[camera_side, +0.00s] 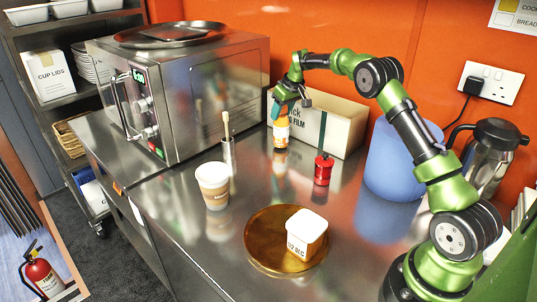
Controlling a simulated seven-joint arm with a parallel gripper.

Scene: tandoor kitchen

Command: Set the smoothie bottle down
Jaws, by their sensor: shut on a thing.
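The smoothie bottle (281,132) is small and orange with a pale label. It hangs upright in my gripper (284,106), in front of the cardboard box at the back of the counter. My gripper points down and is shut on the bottle's upper part, which the fingers partly hide. The bottle's base is close to the steel counter (160,215). I cannot tell whether it touches the counter or is slightly above it.
A red container (323,170), a metal holder (229,152) with a wooden tool and a paper cup (213,182) stand nearby. A brass tray (262,261) with a white-topped tub (305,234) is in front. The oven (215,90) is left, a blue cylinder (395,165) right.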

